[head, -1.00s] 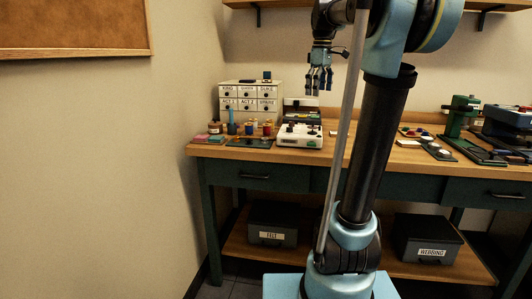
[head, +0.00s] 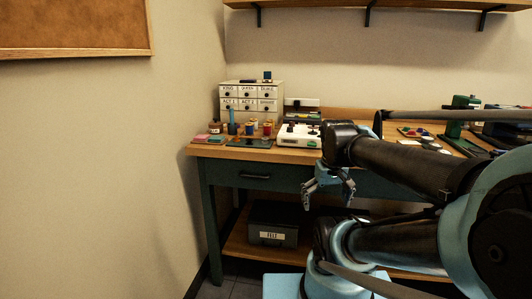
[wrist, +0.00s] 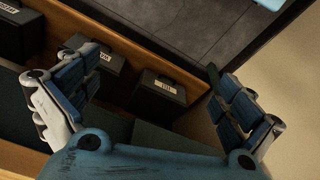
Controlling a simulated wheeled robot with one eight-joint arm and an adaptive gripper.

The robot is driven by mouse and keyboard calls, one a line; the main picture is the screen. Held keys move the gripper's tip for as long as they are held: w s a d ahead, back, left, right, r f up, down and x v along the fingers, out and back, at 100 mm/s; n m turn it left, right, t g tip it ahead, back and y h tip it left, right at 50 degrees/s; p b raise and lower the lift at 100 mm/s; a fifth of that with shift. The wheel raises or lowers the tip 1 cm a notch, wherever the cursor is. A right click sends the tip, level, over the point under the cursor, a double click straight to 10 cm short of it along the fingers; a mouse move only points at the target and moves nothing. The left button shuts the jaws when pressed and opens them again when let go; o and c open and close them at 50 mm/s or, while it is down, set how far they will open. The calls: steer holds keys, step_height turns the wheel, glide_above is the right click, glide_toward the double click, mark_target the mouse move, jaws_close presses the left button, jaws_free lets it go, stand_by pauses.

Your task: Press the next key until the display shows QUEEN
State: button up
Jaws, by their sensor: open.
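A white machine (head: 297,136) with dark parts on top stands on the left half of the table in the head view. It may be the one with the keys, but no key label or display text is readable at this size. My gripper (head: 329,203) is open and empty. It hangs in front of the table, below the tabletop edge and a little right of the white machine, apart from it. In the wrist view my gripper's fingers (wrist: 150,65) are spread wide, with nothing between them. The machine does not show in the wrist view.
A white drawer cabinet (head: 251,97), thread spools (head: 267,128) and a dark mat (head: 250,142) crowd the table's left end. A green drawer front (head: 254,175) lies below the tabletop. A box labelled FELT (head: 271,224) sits on the lower shelf. A wall shelf (head: 370,4) hangs above.

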steer(key=shift+m, duration=0.6)
steer(key=s+f, duration=0.1)
steer(key=f, duration=0.2)
steer(key=s+f, duration=0.1)
steer(key=shift+s+f, duration=0.25)
steer(key=shift+s, duration=0.05)
steer(key=c, duration=1.4)
steer(key=shift+w+f, duration=0.25)
steer(key=shift+w, duration=0.3)
steer(key=c, duration=0.8)
steer(key=shift+s, duration=0.1)
jaws_close()
